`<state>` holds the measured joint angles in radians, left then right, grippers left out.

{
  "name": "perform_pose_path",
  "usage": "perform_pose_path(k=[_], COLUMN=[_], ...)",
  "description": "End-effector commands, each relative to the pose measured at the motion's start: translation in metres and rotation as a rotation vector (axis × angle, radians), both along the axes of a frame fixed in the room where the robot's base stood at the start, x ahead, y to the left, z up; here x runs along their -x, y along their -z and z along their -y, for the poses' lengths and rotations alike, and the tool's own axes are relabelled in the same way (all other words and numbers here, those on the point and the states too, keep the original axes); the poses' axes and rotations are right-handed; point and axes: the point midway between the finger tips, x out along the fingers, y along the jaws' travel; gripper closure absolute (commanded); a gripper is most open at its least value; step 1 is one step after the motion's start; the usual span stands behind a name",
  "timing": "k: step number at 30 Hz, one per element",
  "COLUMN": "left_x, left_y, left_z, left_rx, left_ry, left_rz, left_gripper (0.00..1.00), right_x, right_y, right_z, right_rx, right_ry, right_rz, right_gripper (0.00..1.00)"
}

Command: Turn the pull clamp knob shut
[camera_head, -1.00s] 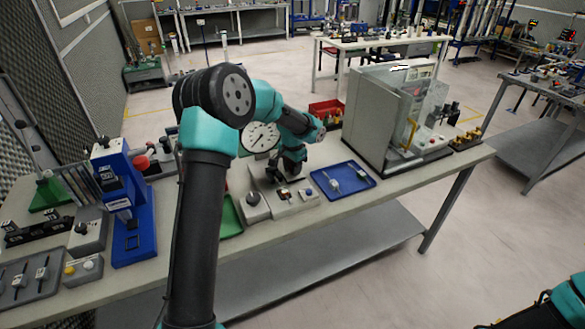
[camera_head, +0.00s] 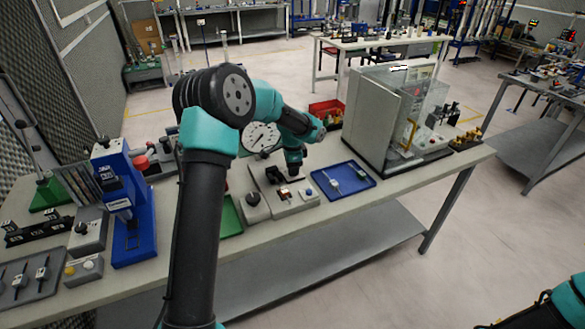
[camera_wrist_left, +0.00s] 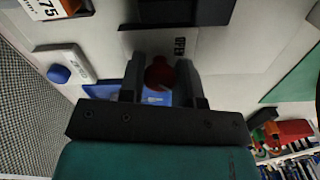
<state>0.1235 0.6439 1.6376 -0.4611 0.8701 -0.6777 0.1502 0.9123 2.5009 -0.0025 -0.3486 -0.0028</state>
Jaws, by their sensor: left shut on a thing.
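My left gripper (camera_wrist_left: 160,78) is shut on a red knob (camera_wrist_left: 158,70), with one finger on each side of it. The knob sits close to a grey plate with the word OPEN printed beside it. In the head view my left gripper (camera_head: 293,172) points down at the grey fixture (camera_head: 292,208) on the bench, and the knob is too small there to make out clearly. My right gripper is out of view.
A blue tray (camera_head: 365,181) with small parts lies right of the fixture. A dial gauge (camera_head: 262,136) and a red bin (camera_head: 326,107) stand behind. A large grey machine (camera_head: 372,115) stands further right. A blue press (camera_head: 142,225) stands at left.

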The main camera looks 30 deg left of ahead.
Motion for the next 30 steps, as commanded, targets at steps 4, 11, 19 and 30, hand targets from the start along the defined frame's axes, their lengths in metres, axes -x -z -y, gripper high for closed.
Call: perform_pose_path(k=[4,11,19,30], left_x=[0.000,0.000,0.000,0.000], left_y=[0.000,0.000,0.000,-0.014], left_z=[0.000,0.000,0.000,0.000], left_rx=[-0.001,-0.001,-0.001,-0.001], left_ry=[0.001,0.001,0.000,0.000], left_rz=[0.001,0.001,0.001,0.001], left_gripper=[0.93,0.59,0.43,0.43], right_x=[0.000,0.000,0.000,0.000], right_y=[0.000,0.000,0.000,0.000], right_z=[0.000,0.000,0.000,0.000], right_rx=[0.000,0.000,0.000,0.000], right_ry=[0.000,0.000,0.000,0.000], right_rz=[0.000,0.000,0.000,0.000], right_gripper=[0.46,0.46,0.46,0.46])
